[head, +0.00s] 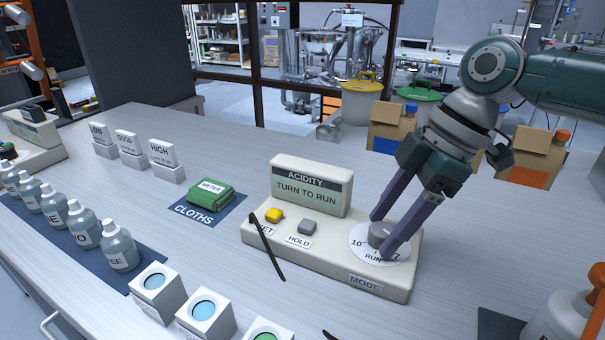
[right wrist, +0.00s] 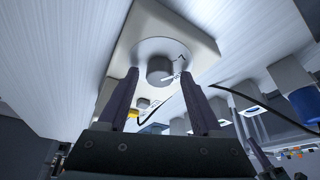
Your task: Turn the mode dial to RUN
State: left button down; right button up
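The mode dial is a grey knob (head: 377,234) on a white disc at the right end of a cream meter box (head: 330,270). The disc carries the word RUN at its front edge, and a MODE label sits below. The meter's screen (head: 311,187) reads ACIDITY, TURN TO RUN. My right gripper (head: 384,236) reaches down over the dial, one finger on each side in the head view. In the right wrist view its fingers are apart, and the knob (right wrist: 160,70) shows between the tips, with gaps on both sides. My left gripper is not in view.
A yellow button (head: 274,215) and a grey HOLD button (head: 307,227) sit left of the dial. A thin dark strip (head: 266,248) crosses the meter's left part. Bottles (head: 118,249) and boxes with coloured discs (head: 205,312) stand at left and front. Cardboard boxes (head: 391,130) stand behind.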

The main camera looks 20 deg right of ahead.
grip_shut()
dwell(0.3)
jog(key=shift+r+m+p, duration=0.2)
jog(key=shift+m+p, duration=0.3)
jog(key=shift+p, duration=0.35)
jog(key=m+p, duration=0.2)
jog(key=m+t+h+p, duration=0.1)
jog(key=m+p, duration=0.1)
jog(key=p, duration=0.1)
jog(key=m+t+p, duration=0.1)
jog(key=m+p, duration=0.1)
jog(key=p, duration=0.1)
jog(key=shift+s+a+r+m+h, duration=0.2)
jog(key=shift+a+m+h, duration=0.1)
jog(key=shift+h, duration=0.1)
jog(key=m+p, duration=0.1)
jog(key=m+h+p, duration=0.1)
jog(key=p, duration=0.1)
jog(key=shift+f+m+t, duration=0.2)
jog(key=shift+m+t, duration=0.1)
jog(key=shift+m, duration=0.1)
jog(key=shift+f+m+h+p, duration=0.1)
jog(key=shift+m+h+p, duration=0.2)
jog(key=shift+m+p, duration=0.3)
jog(key=shift+f, duration=0.1)
